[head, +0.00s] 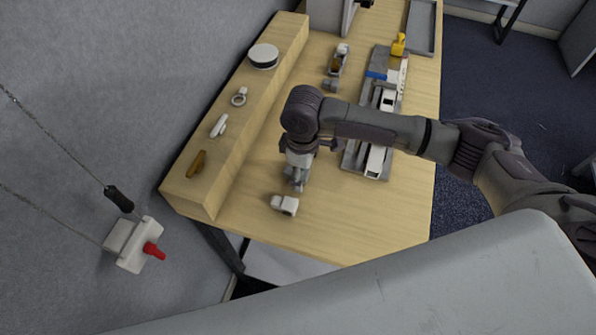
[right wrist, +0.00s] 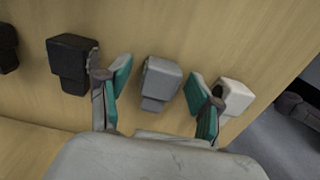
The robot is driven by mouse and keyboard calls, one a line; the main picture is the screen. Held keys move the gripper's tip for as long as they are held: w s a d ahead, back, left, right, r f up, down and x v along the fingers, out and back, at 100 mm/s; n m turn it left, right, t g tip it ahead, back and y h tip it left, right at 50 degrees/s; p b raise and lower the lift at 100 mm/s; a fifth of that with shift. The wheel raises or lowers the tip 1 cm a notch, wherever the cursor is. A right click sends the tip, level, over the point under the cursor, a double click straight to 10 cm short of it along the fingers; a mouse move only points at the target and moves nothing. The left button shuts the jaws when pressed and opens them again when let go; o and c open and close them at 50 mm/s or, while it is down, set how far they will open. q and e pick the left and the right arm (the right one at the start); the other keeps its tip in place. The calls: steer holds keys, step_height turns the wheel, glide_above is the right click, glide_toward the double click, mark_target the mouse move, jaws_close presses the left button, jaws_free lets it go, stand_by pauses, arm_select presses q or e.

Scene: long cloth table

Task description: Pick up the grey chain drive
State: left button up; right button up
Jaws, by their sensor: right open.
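The grey chain drive (right wrist: 160,82) is a small blocky grey part lying on the wooden table. In the right wrist view it sits between the two teal-padded fingertips of my right gripper (right wrist: 159,84), with a gap on each side. The gripper is open and points down at the table. In the head view my right gripper (head: 297,180) hides most or all of the grey part. My left gripper is in neither view.
A white part (right wrist: 236,95) lies close beside the right finger; the head view shows it near the table's front (head: 285,204). A black part (right wrist: 72,62) lies left of the left finger. A raised wooden ledge (head: 225,160) carries small items. A grey tray (head: 352,158) holds parts.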

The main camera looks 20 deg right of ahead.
jaws_close()
steer(key=shift+r, duration=0.1)
